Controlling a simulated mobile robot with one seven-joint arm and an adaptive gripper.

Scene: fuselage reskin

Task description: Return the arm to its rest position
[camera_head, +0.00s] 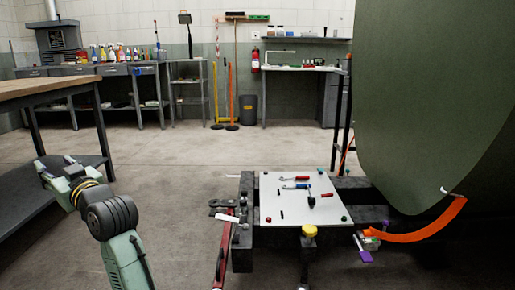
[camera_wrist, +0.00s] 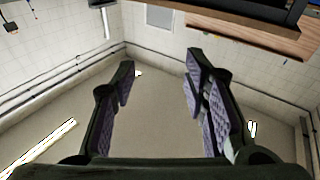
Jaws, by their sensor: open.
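My arm shows at the lower left of the head view, bent and reaching up and left. My gripper (camera_head: 56,165) is at its end, beside the wooden-topped workbench and in front of its dark lower shelf. In the wrist view my gripper (camera_wrist: 160,80) has its two purple-padded fingers spread wide apart with nothing between them. Behind the fingers, the wrist view shows bare room surfaces, tilted.
A wooden-topped workbench (camera_head: 45,86) stands close at left. A pale board (camera_head: 296,212) with tools rests on a dark frame at centre right. A large green fuselage panel (camera_head: 430,90) fills the right. The concrete floor (camera_head: 190,160) between is clear.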

